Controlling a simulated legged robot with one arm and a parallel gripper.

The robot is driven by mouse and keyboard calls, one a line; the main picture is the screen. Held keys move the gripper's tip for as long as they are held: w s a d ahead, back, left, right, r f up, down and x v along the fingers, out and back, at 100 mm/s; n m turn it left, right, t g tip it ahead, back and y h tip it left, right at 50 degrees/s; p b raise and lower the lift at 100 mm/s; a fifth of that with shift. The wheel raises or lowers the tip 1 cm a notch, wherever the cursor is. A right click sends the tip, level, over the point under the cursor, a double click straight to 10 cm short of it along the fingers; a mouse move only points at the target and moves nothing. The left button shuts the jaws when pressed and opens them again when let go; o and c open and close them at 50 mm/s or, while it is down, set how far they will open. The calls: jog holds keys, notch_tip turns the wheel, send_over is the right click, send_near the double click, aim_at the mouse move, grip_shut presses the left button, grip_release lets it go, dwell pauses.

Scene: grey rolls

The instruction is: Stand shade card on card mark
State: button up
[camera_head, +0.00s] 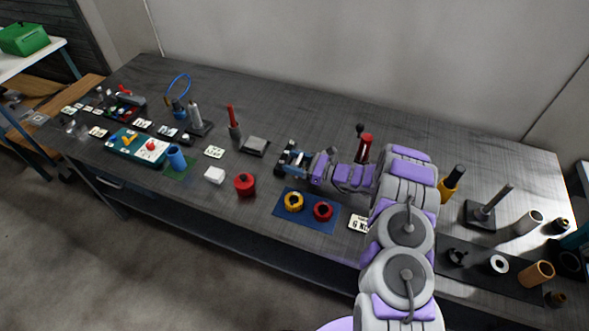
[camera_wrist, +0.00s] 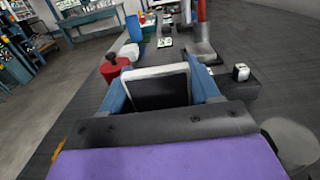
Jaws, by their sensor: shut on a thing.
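My gripper (camera_head: 288,158) is over the middle of the dark table in the head view, with its blue fingers pointing left. In the wrist view, the blue fingers of my gripper (camera_wrist: 160,82) are shut on a flat dark panel with a pale rim, which looks like the shade card (camera_wrist: 158,92). It appears raised between the fingers; its lower part is hidden by the gripper body. Its contact with the table cannot be told. I cannot tell which marking is the card mark; a small white marked card (camera_head: 214,152) lies flat left of my gripper.
A red lidded pot (camera_head: 245,184) and white block (camera_head: 214,175) stand front left of my gripper. A blue mat (camera_head: 307,222) bears yellow and red rings. A grey block (camera_head: 254,146) and red-handled tool (camera_head: 234,122) stand left. A red-topped tool (camera_head: 364,148) stands behind my arm.

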jog(key=f, duration=0.1)
jog(key=d+f, duration=0.1)
jog(key=f, duration=0.1)
jog(key=shift+d+b, duration=0.1)
jog(key=shift+b, duration=0.2)
jog(key=shift+a, duration=0.4)
jog(key=shift+a+f, duration=0.1)
jog(key=shift+a, duration=0.1)
jog(key=o, duration=0.8)
jog(key=shift+a, duration=0.1)
jog(key=shift+c, duration=0.2)
jog(key=shift+d, duration=0.5)
jog(key=p+v, duration=0.2)
jog(key=v, duration=0.9)
jog(key=shift+s+d+p, duration=0.2)
jog(key=shift+d+p, duration=0.15)
